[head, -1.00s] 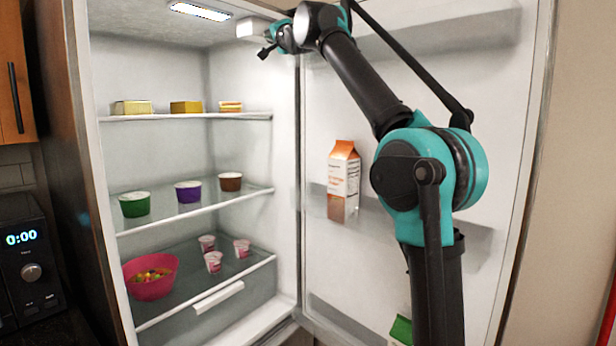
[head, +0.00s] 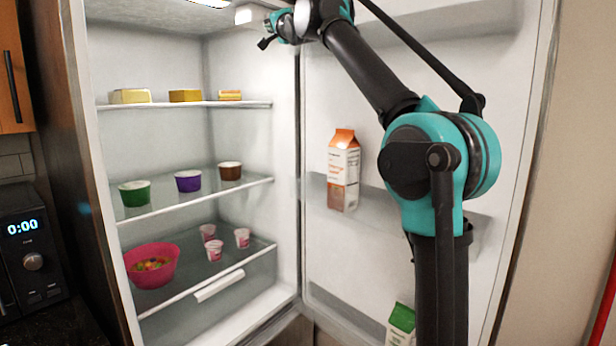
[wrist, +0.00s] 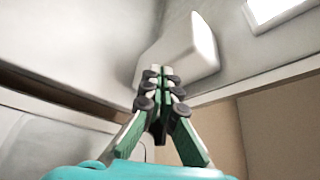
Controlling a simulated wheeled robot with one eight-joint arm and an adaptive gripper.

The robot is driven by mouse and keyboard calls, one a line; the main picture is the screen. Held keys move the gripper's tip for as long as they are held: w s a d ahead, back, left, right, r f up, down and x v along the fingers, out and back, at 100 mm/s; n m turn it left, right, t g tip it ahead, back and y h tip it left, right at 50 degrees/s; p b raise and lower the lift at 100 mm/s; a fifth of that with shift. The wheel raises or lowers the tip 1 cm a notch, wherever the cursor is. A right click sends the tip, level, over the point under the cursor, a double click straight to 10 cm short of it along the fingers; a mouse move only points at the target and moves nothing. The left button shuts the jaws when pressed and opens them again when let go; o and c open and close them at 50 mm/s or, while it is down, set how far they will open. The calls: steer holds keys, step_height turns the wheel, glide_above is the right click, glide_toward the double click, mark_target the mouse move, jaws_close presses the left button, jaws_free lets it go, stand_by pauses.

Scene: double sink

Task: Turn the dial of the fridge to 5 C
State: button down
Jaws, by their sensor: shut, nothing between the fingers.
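The fridge (head: 240,60) stands open. A white box-like housing (head: 243,15) sits at the top right of its interior, under the ceiling, and it also shows in the wrist view (wrist: 190,48). I cannot make out a dial face or temperature marks on it. My gripper (head: 264,37) is just below and to the right of the housing in the head view. In the wrist view my gripper (wrist: 161,76) is shut and empty, with its tips overlapping the housing's lower left part. I cannot tell whether they touch it.
Shelves hold butter-like blocks (head: 185,96), coloured tubs (head: 188,181), small cups (head: 214,251) and a pink bowl (head: 152,267). The open door (head: 330,90) on the right carries an orange carton (head: 343,172) and a green-topped carton (head: 401,322), close to my arm.

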steer(key=shift+s+d, duration=0.85)
steer(key=shift+d, duration=0.25)
steer(key=shift+s+d, duration=0.85)
steer(key=shift+d, duration=0.25)
steer(key=shift+f, duration=0.15)
